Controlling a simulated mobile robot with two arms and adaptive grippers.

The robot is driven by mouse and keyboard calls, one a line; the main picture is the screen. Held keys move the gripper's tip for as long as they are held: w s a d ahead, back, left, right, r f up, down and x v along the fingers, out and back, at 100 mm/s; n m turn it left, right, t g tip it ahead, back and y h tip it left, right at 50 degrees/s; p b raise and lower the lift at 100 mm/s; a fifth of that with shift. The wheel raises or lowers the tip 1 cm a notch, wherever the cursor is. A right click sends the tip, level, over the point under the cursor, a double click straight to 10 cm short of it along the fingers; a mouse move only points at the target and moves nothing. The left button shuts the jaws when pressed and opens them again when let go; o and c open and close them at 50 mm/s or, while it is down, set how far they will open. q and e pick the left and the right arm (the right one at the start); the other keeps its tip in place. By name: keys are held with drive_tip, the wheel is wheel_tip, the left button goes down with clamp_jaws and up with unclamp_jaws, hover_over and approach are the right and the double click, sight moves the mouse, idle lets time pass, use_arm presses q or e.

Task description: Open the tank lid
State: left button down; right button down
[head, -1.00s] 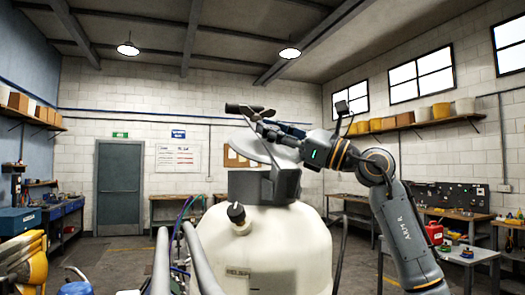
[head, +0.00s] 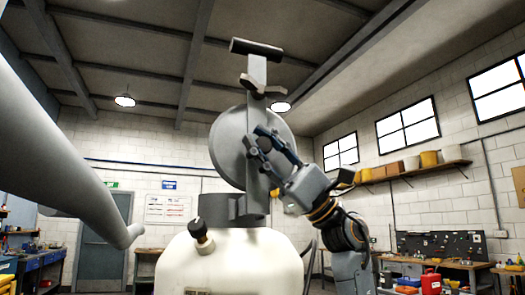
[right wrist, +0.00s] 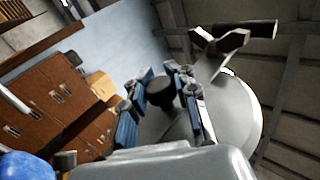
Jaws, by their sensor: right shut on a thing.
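The cream tank (head: 235,262) stands in the middle of the head view, with a grey collar (head: 222,207) on top. Its round grey tank lid (head: 226,150) stands nearly upright above the collar, with a bar, a wing knob (head: 262,89) and a dark cross handle (head: 257,49) rising past its edge. My right gripper (head: 262,143) is at the lid's bar, shut on the lid; the exact part between the fingers is hard to tell. The right wrist view shows the lid (right wrist: 240,108) beside the blue-padded fingers (right wrist: 160,108). My left gripper is out of view.
A black knob (head: 198,228) sticks out of the tank's left shoulder. A thick grey tube (head: 62,135) crosses the near left. Workbenches with tools (head: 440,268) stand at the right, below a shelf (head: 410,176). The space above the lid is open.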

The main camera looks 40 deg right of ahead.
sight(266, 152)
drive_tip(key=n+g, duration=0.1)
drive_tip(key=s+f+n+g, duration=0.1)
drive_tip(key=n, duration=0.1)
drive_tip(key=shift+f+g+y+b, duration=0.15)
drive_tip(key=shift+g+y+b, duration=0.2)
drive_tip(key=shift+g+y, duration=0.05)
drive_tip(key=shift+s+a+f+b, duration=0.25)
drive_tip(key=shift+s+f+b, duration=0.2)
drive_tip(key=shift+s, duration=0.1)
